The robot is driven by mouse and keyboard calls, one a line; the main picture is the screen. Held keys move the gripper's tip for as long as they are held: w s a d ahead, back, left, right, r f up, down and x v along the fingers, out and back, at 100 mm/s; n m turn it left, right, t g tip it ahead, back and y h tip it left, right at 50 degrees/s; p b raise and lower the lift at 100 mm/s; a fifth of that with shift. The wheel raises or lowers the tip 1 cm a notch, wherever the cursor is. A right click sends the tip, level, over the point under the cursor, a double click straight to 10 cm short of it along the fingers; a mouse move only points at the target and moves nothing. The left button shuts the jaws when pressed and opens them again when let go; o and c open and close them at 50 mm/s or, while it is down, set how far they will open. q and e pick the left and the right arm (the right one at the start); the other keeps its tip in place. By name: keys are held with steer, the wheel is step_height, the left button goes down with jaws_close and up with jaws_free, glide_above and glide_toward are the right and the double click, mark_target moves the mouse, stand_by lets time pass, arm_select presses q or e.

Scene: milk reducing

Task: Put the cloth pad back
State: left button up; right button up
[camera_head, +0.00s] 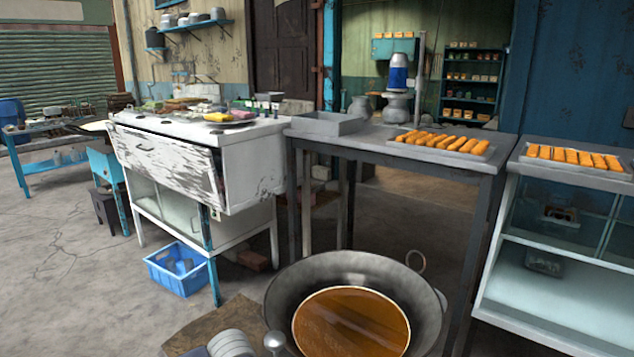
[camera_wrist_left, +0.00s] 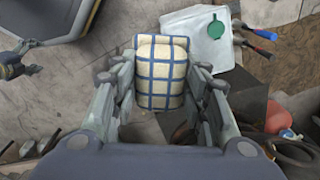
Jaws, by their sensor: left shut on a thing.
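The cloth pad (camera_wrist_left: 161,58) is cream with a blue grid pattern. In the left wrist view it sits between the two fingers of my left gripper (camera_wrist_left: 160,88), which is shut on it. The fingers press on its left and right sides, and its lower end is near the palm. Beyond the pad lies a pale sheet or bag (camera_wrist_left: 205,35) with a round green piece on it. Whether the pad touches anything below cannot be told. The pad and my grippers do not show in the head view.
A large wok (camera_head: 428,310) of brown liquid stands at the front. Behind it are a grey table (camera_head: 375,150) with a tray of orange sticks and a worn white counter (camera_head: 160,165). A blue crate (camera_head: 178,270) sits on the floor.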

arm_select(q)
steer(key=s+a+r+n+p, duration=0.1)
steer(key=s+a+r+n, duration=0.1)
steer(key=s+r+n, duration=0.3)
steer(key=s+a+r+n+p, duration=0.2)
steer(key=s+r+n, duration=0.3)
steer(key=r, duration=0.9)
steer(key=shift+s+a+r+n, duration=0.15)
steer(key=shift+s+a+n, duration=0.2)
steer(key=shift+a+n, duration=0.5)
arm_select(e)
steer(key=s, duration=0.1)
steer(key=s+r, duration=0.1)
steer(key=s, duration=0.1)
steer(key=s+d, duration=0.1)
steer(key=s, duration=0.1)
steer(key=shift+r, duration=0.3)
